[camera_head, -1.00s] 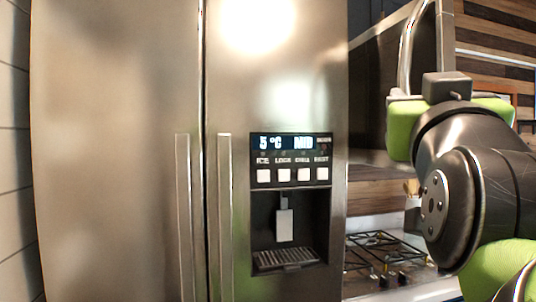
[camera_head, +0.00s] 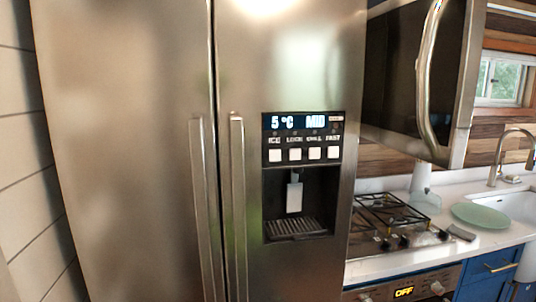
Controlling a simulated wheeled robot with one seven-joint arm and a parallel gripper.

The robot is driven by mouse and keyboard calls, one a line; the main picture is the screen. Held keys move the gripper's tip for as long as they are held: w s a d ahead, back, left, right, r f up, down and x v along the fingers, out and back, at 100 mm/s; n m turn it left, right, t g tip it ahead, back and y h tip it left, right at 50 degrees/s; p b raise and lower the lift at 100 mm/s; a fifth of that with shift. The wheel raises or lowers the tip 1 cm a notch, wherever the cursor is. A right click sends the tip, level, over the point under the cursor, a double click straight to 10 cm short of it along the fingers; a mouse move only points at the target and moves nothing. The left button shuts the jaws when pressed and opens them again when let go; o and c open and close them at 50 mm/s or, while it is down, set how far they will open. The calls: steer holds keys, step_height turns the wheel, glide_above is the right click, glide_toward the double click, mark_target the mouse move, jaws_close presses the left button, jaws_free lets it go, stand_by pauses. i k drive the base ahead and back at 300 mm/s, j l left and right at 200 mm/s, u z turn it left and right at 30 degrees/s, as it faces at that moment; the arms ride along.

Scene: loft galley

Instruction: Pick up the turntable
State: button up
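A flat, round, pale green disc (camera_head: 480,215), which looks like the turntable, lies on the white counter at the right, between the stove and the sink. Nothing covers it in this view. My gripper and arm are out of view, so how the gripper stands relative to the disc cannot be seen.
A steel fridge (camera_head: 120,140) with an ice dispenser fills the left and middle. A microwave (camera_head: 400,75) with a curved handle hangs above the gas stove (camera_head: 385,225).

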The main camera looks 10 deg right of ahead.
mark_target(481, 216)
steer(key=z, duration=1.6)
steer(key=i+l+u, duration=0.1)
steer(key=i+u, duration=0.3)
steer(key=i+l+u, duration=0.2)
steer(key=i+u, duration=0.25)
steer(key=i+l+u, duration=0.2)
steer(key=l+u, duration=0.2)
